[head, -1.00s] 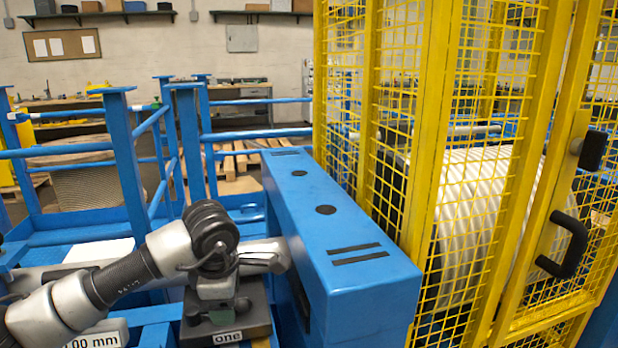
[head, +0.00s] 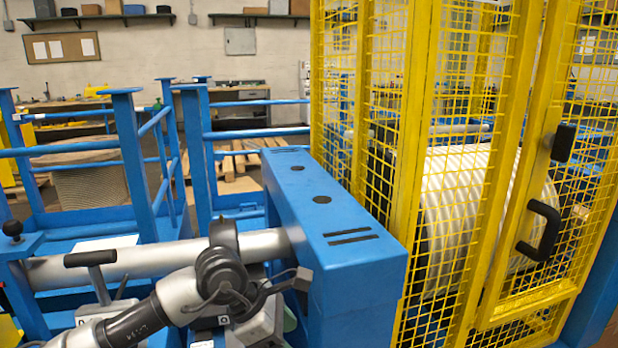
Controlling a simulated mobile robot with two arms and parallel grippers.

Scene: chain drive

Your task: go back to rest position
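My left arm (head: 150,318) comes in from the bottom left, and its dark wrist joint (head: 220,275) is bent in front of the blue beam housing (head: 345,262). My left gripper (head: 250,325) hangs below the wrist at the bottom edge of the head view, with a dark cable looping beside it. Its fingertips are hidden, so I cannot tell whether it is open or shut or holds anything. My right arm and gripper are not in view.
A silver bar (head: 150,262) runs behind my arm to the blue housing. A black T-handle (head: 90,258) stands left of the wrist. Blue rails (head: 130,150) rise behind. A yellow mesh guard (head: 410,180) encloses a large white grooved drum (head: 455,220) at right.

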